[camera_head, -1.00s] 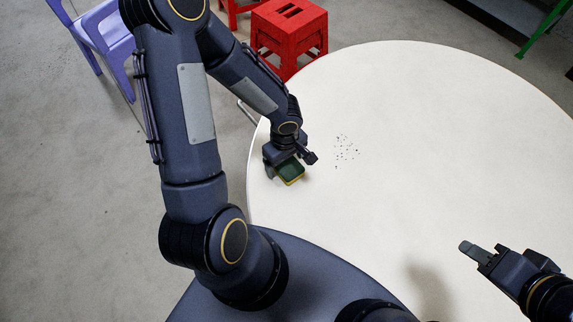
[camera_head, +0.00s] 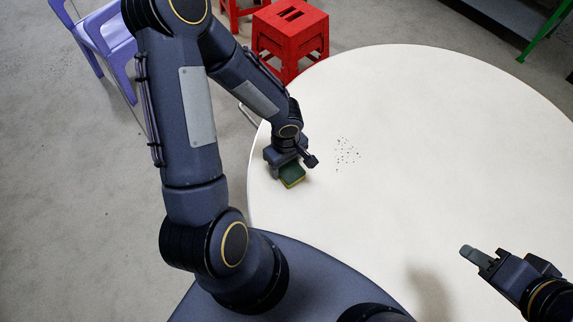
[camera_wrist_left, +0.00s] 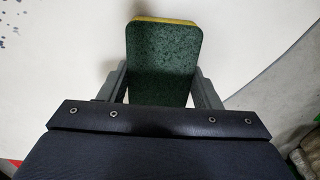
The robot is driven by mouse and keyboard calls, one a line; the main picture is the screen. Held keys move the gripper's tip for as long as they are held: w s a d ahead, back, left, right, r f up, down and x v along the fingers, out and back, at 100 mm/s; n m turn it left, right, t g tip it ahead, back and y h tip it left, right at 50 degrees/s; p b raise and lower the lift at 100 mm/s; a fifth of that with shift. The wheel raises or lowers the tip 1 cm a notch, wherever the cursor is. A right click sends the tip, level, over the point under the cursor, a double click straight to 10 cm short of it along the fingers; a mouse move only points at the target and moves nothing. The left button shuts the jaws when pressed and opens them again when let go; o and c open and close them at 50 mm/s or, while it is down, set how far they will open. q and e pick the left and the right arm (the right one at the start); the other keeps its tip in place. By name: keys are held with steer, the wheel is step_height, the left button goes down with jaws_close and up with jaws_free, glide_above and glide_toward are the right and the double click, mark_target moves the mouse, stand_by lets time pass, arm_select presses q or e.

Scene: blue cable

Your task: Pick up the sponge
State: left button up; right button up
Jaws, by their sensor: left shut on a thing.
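The sponge (camera_head: 292,176) is a green block with a yellow layer, near the left edge of the round white table. My left gripper (camera_head: 289,165) is over it, pointing down, and shut on it. In the left wrist view the sponge (camera_wrist_left: 163,55) sits between the two grey fingers, green face toward the camera, with a thin yellow edge at its far end. Whether it touches the table is hard to tell. My right gripper (camera_head: 477,258) is at the lower right, away from the sponge; its finger gap is not clear.
Dark crumbs (camera_head: 347,152) lie on the white table (camera_head: 430,150) to the right of the sponge. The rest of the tabletop is clear. A red stool (camera_head: 290,40) and a purple chair (camera_head: 105,40) stand on the floor beyond the table's left side.

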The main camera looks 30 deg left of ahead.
arm_select(q)
steer(key=shift+r, duration=0.65)
steer(key=s+d+r, duration=0.3)
steer(key=s+r, duration=0.8)
steer(key=s, duration=0.2)
steer(key=shift+s+r, duration=0.3)
steer(key=shift+s, duration=0.1)
